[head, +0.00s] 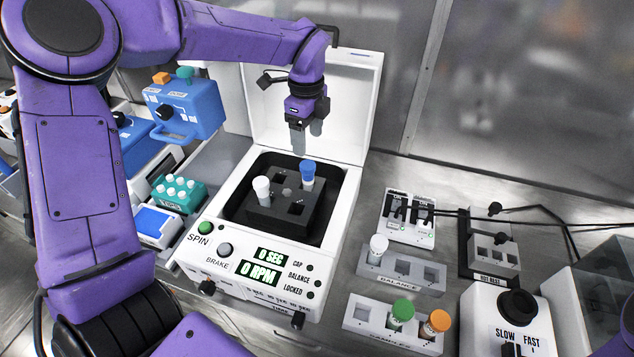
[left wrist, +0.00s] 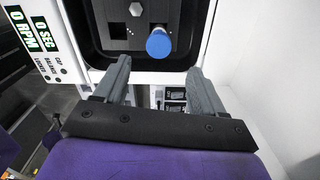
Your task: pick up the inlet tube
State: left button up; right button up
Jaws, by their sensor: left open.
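No tube shows a readable inlet label. A blue-capped tube (head: 307,174) stands in the dark rotor (head: 270,213) of the open white centrifuge (head: 346,205); its blue cap also shows in the left wrist view (left wrist: 159,43). A white-capped tube (head: 262,190) stands in the rotor's left side. My left gripper (head: 306,142) hangs above the blue-capped tube, open and empty. In the left wrist view the blue cap lies just beyond the gap between my fingertips (left wrist: 160,66), apart from them. My right gripper is not in view.
The raised lid (head: 345,75) stands close behind my left gripper. A balance rack (head: 400,272) holds a white-capped tube. The front rack (head: 365,314) holds green-capped (head: 402,312) and orange-capped (head: 437,323) tubes. A teal tube rack (head: 180,196) and a blue device (head: 186,108) are left.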

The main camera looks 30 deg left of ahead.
aim_at(308, 164)
pick_arm(q)
jog(key=shift+s+f, duration=0.1)
jog(key=shift+f, duration=0.3)
notch_tip(308, 164, down, 10)
jog(key=p, duration=0.3)
jog(key=shift+p, duration=0.4)
jog(key=shift+a+f, duration=0.1)
jog(key=shift+f, duration=0.1)
jog(key=c, duration=1.1)
